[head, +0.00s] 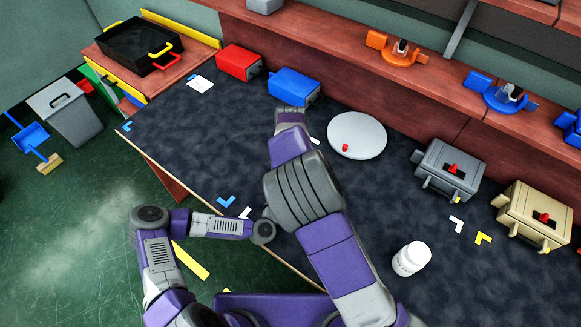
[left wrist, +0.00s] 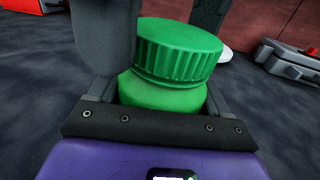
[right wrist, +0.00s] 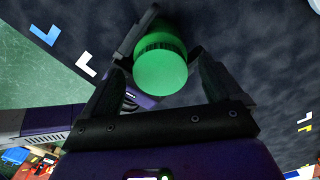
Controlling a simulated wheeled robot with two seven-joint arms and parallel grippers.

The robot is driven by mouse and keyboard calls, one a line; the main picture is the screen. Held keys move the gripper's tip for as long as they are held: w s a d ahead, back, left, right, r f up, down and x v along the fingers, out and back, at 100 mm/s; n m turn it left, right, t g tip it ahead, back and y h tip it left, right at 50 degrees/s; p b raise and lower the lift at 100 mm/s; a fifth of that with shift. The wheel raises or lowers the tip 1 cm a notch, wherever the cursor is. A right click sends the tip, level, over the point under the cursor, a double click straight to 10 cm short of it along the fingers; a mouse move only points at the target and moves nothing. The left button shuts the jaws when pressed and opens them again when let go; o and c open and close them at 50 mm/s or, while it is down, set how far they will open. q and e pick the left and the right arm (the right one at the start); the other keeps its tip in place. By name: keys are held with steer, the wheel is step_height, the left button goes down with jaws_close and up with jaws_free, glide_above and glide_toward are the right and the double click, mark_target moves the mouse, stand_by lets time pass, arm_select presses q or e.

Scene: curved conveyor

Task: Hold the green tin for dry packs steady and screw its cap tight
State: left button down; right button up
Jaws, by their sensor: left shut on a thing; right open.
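The green tin (left wrist: 160,95) stands between the fingers of my left gripper (left wrist: 165,50) in the left wrist view. A ribbed green cap (left wrist: 180,48) sits on its top, looking slightly tilted; I cannot tell how tight it is. In the right wrist view the cap (right wrist: 160,70) is seen from above. My right gripper (right wrist: 162,72) is open, its fingers apart on either side of the cap, not visibly closed on it.
A white bottle (head: 411,258) stands at the front right. A round white plate (head: 357,136) with a small red piece lies mid-table. Red (head: 238,60), blue (head: 294,86), grey (head: 446,170) and tan (head: 534,214) boxes line the back. Dark mat between them is mostly clear.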

step_height(320, 180, up, 12)
stand_by(0.4)
arm_select(q)
jaws_free()
steer(key=shift+v, duration=3.8)
arm_select(e)
steer(key=shift+r, duration=0.15)
